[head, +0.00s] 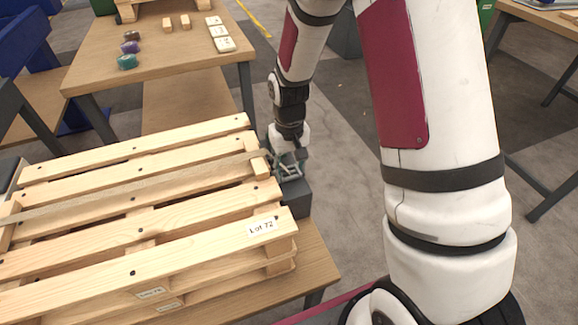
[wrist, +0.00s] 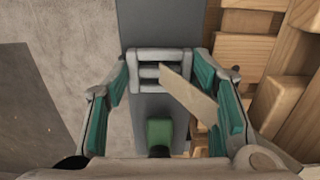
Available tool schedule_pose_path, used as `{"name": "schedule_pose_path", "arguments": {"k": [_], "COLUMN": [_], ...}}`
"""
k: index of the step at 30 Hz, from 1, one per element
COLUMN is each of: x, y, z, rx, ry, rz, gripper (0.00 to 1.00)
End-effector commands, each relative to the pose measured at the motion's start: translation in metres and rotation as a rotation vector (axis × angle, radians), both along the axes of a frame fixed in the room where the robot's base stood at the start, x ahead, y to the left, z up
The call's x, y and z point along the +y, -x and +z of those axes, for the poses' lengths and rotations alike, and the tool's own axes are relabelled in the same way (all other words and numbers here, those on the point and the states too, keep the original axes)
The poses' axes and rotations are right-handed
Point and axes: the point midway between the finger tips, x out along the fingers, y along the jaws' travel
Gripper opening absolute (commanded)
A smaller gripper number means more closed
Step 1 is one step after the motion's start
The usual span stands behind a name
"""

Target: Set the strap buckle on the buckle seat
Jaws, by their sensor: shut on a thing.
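My gripper (wrist: 166,58) is shut on the strap buckle (wrist: 148,72), a pale grey slotted frame held between the teal-padded fingers. A tan strap end (wrist: 190,97) lies across the right part of the buckle in the wrist view. Below the buckle is a dark grey block (wrist: 145,22), which looks like the buckle seat. In the head view my gripper (head: 288,163) is low at the pallet's right edge, over the dark block (head: 294,196). The buckle is mostly hidden there. I cannot tell whether the buckle touches the block.
The stacked wooden pallets (head: 130,235) with a tan strap (head: 130,186) across them stand left of my gripper. A green part (wrist: 159,132) is near the block. A table (head: 160,50) with small items stands behind.

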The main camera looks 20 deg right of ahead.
Motion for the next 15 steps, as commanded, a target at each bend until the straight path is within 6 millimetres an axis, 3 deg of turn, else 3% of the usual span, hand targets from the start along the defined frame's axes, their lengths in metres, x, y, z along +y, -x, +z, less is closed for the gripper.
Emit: {"name": "schedule_pose_path", "arguments": {"k": [7, 8, 15], "x": [0.0000, -0.0001, 0.0000], "y": [0.0006, 0.0008, 0.0013], "z": [-0.0063, -0.0066, -0.0070], "rx": [0.001, 0.002, 0.004], "ry": [0.000, 0.000, 0.000], "rz": [0.000, 0.000, 0.000], "gripper": [0.20, 0.56, 0.58]}}
